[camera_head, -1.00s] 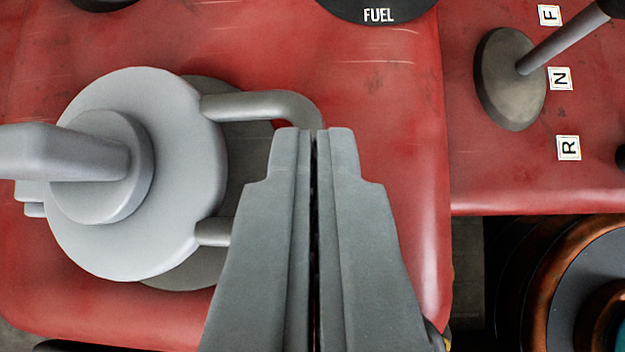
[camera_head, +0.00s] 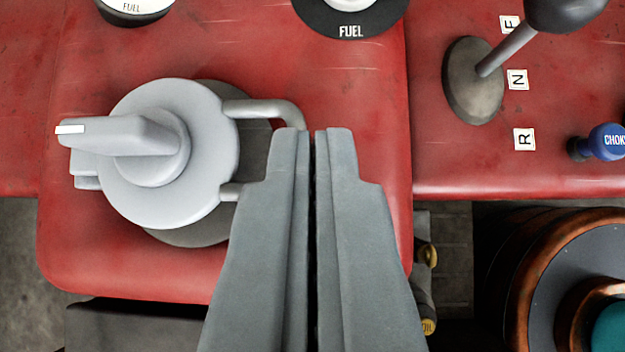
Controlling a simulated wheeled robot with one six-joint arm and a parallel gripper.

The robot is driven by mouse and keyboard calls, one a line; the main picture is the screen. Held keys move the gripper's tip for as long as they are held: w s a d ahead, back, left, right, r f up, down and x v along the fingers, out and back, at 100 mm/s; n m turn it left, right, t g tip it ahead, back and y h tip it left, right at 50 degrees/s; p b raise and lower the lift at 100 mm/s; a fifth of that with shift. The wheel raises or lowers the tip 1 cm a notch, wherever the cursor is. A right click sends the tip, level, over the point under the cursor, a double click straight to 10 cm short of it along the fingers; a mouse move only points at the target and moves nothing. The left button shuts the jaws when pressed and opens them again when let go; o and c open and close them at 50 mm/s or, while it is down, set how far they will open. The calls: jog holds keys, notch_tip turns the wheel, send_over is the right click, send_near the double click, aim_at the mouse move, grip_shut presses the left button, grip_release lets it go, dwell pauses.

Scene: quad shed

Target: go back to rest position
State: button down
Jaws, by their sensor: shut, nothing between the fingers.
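My gripper (camera_head: 311,135) is shut and empty, with its fingertips pointing up the picture at the lower middle. It appears in front of the red body panel (camera_head: 340,160). To its left is a grey round fixture (camera_head: 200,195) with a handle (camera_head: 110,135) that points left and has a white mark at its end. A bent grey bar (camera_head: 262,108) runs from the fixture to just beside the fingertips. The fingers hide part of the bar's end and the dark disc (camera_head: 255,150) behind it. I cannot tell whether the fingertips touch the bar.
A FUEL dial (camera_head: 350,30) is at the top. A gear lever (camera_head: 505,50) with F, N and R labels stands upper right, above a blue CHOKE knob (camera_head: 605,142). A copper-rimmed round part (camera_head: 520,270) is lower right. Grey floor (camera_head: 20,260) shows lower left.

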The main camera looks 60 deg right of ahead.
jog(key=s+a+r+n+t+y, duration=0.1)
jog(key=s+a+r+n+t, duration=0.25)
jog(key=a, duration=0.45)
jog(key=s+a+r+n+t+y, duration=0.1)
jog(key=s+a+r+n+t, duration=0.15)
jog(key=s+a+r, duration=0.4)
jog(key=s+a+f+n+t+y, duration=0.1)
jog(key=s+a+n+t+y, duration=0.2)
jog(key=s+a, duration=0.7)
jog(key=s+a+f+n+t+y, duration=0.2)
jog(key=s+a+n+t+y, duration=0.2)
jog(key=s+a+n+t, duration=0.4)
jog(key=s+a+n, duration=0.2)
jog(key=s, duration=0.5)
jog(key=shift+f, duration=0.15)
dwell(0.9)
